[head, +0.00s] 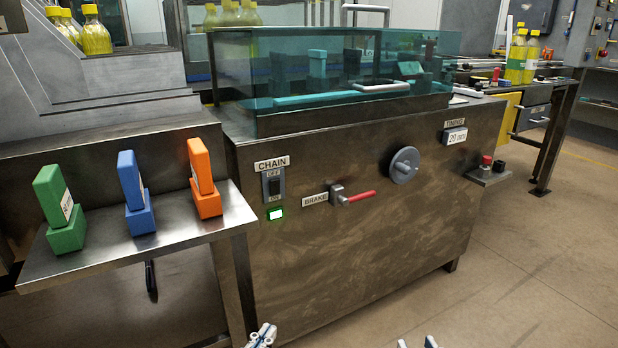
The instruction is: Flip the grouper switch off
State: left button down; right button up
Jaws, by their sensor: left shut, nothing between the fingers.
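A switch (274,186) sits on the front of the steel machine (360,240), under a label reading CHAIN (272,163). Its plate reads OFF above and ON below, with a dark toggle between. The toggle's exact tilt is too small to tell. A green lamp (275,213) is lit just below it. My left gripper (262,336) shows at the bottom edge, shut and empty, well below the switch and apart from it. My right gripper (417,342) is at the bottom edge, further right; only its tips show, apart from each other.
A red-handled brake lever (355,198) and a round timing knob (404,166) stick out right of the switch. A steel shelf (100,265) at left holds green (60,210), blue (135,195) and orange (204,180) blocks. A teal transparent guard (235,75) tops the machine. Floor at right is clear.

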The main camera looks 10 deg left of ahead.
aim_at(274, 183)
jog(key=i+l+u, duration=0.1)
jog(key=i+l, duration=0.3)
jog(key=l, duration=0.15)
jog(key=i+l, duration=0.45)
jog(key=l+u, duration=0.05)
